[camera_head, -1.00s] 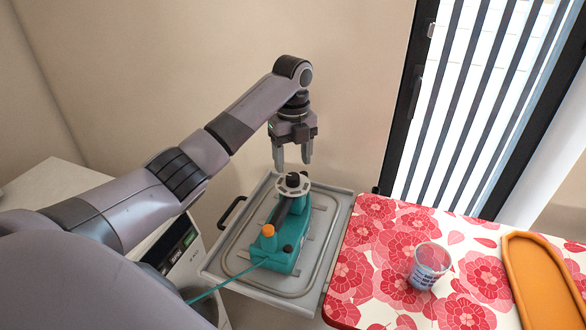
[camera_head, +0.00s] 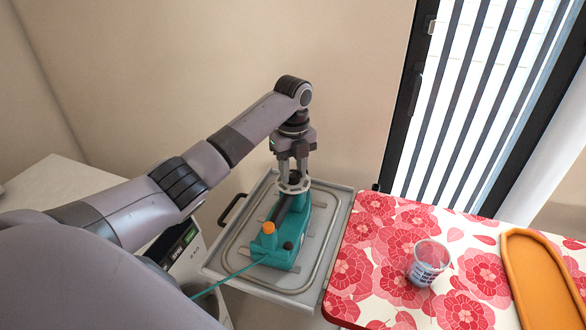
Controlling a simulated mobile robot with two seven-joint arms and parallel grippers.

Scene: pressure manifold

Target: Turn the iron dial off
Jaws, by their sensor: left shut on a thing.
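A teal iron (camera_head: 281,241) sits on a grey metal tray (camera_head: 330,242). It has an orange knob (camera_head: 268,227) and a small dark knob (camera_head: 288,245) on its near end. At its far end a pale round dial (camera_head: 294,187) with a dark centre stands on top. My left gripper (camera_head: 294,176) points straight down over this dial, and its fingers are shut on the dial's dark centre. The fingers partly hide the dial. My right gripper is not in view.
A red floral table (camera_head: 350,283) stands to the right with a clear patterned cup (camera_head: 427,264) and an orange tray (camera_head: 540,285). A teal cord (camera_head: 232,276) runs left from the iron. A white appliance with a display (camera_head: 176,248) stands at left.

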